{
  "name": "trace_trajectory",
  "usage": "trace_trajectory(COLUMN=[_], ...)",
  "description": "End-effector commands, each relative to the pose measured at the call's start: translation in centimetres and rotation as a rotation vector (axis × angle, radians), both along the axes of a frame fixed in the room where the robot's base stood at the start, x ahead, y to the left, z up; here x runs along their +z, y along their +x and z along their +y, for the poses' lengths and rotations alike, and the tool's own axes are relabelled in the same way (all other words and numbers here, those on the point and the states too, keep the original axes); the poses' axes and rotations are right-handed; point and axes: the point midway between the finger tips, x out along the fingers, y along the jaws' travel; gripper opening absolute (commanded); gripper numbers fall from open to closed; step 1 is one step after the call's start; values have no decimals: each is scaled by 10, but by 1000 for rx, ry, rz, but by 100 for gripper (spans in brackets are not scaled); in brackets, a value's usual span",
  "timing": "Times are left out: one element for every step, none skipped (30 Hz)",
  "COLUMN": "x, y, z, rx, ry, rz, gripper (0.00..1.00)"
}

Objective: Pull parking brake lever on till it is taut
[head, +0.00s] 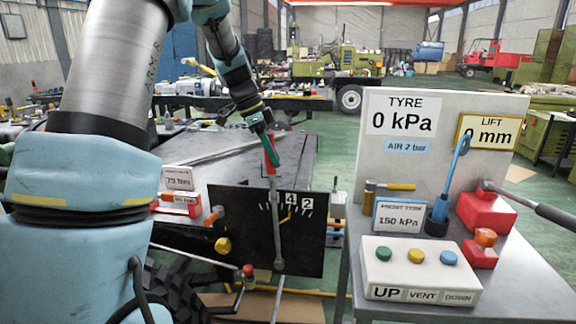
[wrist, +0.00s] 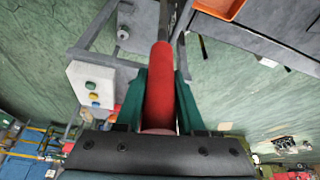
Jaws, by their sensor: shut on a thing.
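The parking brake lever is a grey rod with a red grip (head: 270,152), standing nearly upright in front of a black plate (head: 232,230) with white tick marks and the numbers 4 and 2. A yellow pointer (head: 285,218) shows on the plate beside the rod. My gripper (head: 264,135) comes down from above and is shut on the red grip near its top. In the wrist view the red grip (wrist: 160,92) lies between my two green fingers. The fingers hide part of the grip's top.
To the right, a bench holds a button box (head: 420,268), a "TYRE 0 kPa" and "LIFT 0 mm" board (head: 440,150), red blocks (head: 485,212) and a blue tool (head: 440,205). A dark chassis table (head: 240,165) stands behind the plate. Green floor is open further back.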

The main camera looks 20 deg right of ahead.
Motion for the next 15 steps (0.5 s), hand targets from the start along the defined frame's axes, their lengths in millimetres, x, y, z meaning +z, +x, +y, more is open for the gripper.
trace_trajectory(x=[-4,-3,-3,-2,-2,-2,-1,-1,-1,-1,-1,-1,-1,-1,-1], y=[2,2,2,2,2,2,2,2,2,2,2,2,2,2,2], z=[5,6,7,7,7,7,7,7,7,6,6,6,6,6,6], rx=[2,1,0,0,-1,-2,-3,-3,-4,-4,-4,-4,-4,-4,-3], ry=[-6,-10,-13,-15,-16,-17,-17,-17,-16,-16,-16,-16,-16,-16,-17], rz=[5,6,7,8,8,7,8,8,8,8,8,8,8,8,7], gripper=[0,0,0,0,0,0,0,0,0,0,0,0,38,42,46])
